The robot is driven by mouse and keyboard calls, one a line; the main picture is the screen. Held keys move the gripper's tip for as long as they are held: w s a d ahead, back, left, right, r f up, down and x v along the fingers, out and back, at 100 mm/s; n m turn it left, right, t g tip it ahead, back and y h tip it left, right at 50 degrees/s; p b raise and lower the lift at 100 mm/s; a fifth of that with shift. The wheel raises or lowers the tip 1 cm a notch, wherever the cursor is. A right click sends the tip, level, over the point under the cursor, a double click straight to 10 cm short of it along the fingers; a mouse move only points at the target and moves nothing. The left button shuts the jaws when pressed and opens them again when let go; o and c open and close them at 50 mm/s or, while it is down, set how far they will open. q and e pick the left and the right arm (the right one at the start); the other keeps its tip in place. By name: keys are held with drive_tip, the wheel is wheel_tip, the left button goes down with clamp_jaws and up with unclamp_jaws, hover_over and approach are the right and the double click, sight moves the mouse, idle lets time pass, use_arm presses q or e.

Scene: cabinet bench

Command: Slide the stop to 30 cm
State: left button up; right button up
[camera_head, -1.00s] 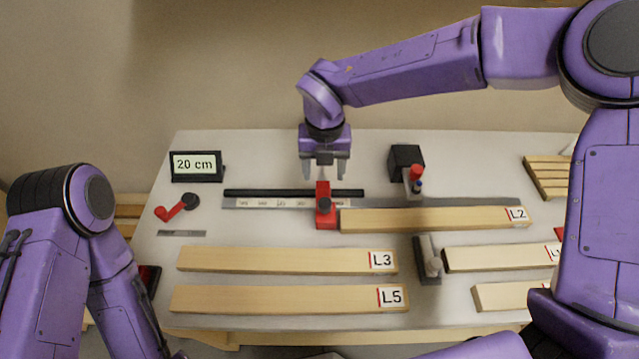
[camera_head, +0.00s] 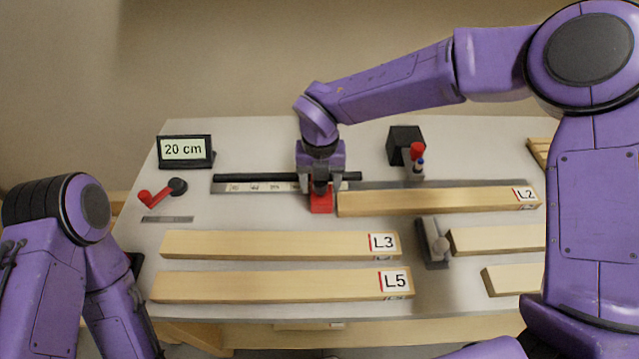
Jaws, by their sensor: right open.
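The red stop (camera_head: 321,205) sits on the ruled rail (camera_head: 265,189) in the middle of the bench, against the left end of the board L2 (camera_head: 440,201). My right gripper (camera_head: 321,188) is down over the stop from behind and hides its upper part. Its jaws are open; I cannot tell whether the fingers touch the stop.
Boards L3 (camera_head: 270,244) and L5 (camera_head: 270,285) lie in front of the rail. A red-handled crank (camera_head: 160,192) is at the left. A black block (camera_head: 404,143) with a red-topped part stands behind L2. A grey clamp-like piece (camera_head: 432,243) stands right of L3.

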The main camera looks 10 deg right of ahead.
drive_tip(key=shift+w, duration=0.15)
drive_tip(key=c, duration=0.8)
drive_tip(key=shift+w+a, duration=0.2)
drive_tip(key=shift+a, duration=0.95)
drive_tip(key=shift+w+a, duration=0.25)
drive_tip(key=shift+a, duration=0.9)
drive_tip(key=shift+w+a, duration=0.2)
drive_tip(key=shift+a, duration=0.95)
drive_tip(key=shift+w+a, duration=0.15)
drive_tip(key=shift+a, duration=0.6)
drive_tip(key=shift+w+a, duration=0.15)
drive_tip(key=shift+a, duration=0.55)
drive_tip(key=o, duration=0.8)
drive_tip(key=shift+o, duration=0.2)
drive_tip(key=shift+s, duration=0.1)
drive_tip(key=shift+r, duration=0.15)
